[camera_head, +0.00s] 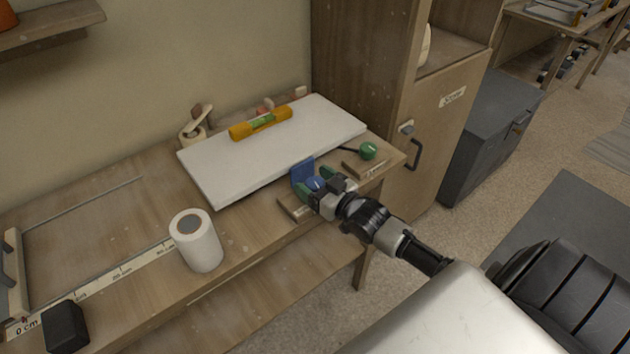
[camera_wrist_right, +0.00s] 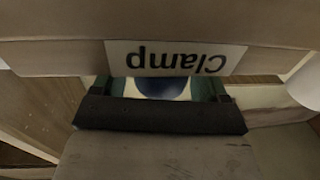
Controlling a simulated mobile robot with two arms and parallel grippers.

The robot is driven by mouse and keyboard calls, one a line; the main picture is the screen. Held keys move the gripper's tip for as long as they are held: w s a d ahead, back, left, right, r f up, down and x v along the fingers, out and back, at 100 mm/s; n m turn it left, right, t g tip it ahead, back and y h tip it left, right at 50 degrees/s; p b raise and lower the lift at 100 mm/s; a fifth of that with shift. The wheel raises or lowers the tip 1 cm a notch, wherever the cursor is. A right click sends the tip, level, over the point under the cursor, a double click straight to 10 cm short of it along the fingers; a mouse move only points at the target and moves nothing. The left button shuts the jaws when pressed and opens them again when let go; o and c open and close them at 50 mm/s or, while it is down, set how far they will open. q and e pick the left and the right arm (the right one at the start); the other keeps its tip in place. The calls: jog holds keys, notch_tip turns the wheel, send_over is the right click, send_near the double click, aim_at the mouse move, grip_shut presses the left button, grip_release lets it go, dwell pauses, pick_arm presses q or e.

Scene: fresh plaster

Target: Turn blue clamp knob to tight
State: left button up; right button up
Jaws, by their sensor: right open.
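The blue clamp knob (camera_head: 316,183) is a round blue knob near the front edge of the workbench, beside an upright blue plate (camera_head: 302,171). My right gripper (camera_head: 315,188) is open, with its green-tipped fingers on either side of the knob. Contact cannot be told. In the right wrist view the blue knob (camera_wrist_right: 160,88) shows partly between the fingers, below a label reading "Clamp" upside down. The knob's pointer or mark is hidden. My left gripper is not in view.
A green knob (camera_head: 368,150) sits to the right on the bench. A white board (camera_head: 270,150) carries an orange level (camera_head: 261,123) behind the knob. A white roll (camera_head: 196,240) stands to the left. A cabinet (camera_head: 440,130) with a handle borders the bench's right side.

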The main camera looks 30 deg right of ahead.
jog(key=c, duration=0.9)
jog(key=m+h+p, duration=0.2)
jog(key=h+p, duration=0.1)
jog(key=shift+r+h, duration=0.15)
jog(key=shift+h, duration=0.25)
jog(key=shift+m+h+p, duration=0.9)
jog(key=shift+m+h, duration=0.2)
jog(key=shift+h, duration=0.1)
jog(key=shift+m+h, duration=0.6)
jog(key=shift+h, duration=0.5)
jog(key=shift+m+g+h+p, duration=0.3)
jog(key=shift+h+p, duration=0.05)
jog(key=shift+h, duration=0.05)
jog(key=o, duration=0.9)
jog(key=shift+s+f, duration=0.1)
jog(key=shift+f, duration=0.1)
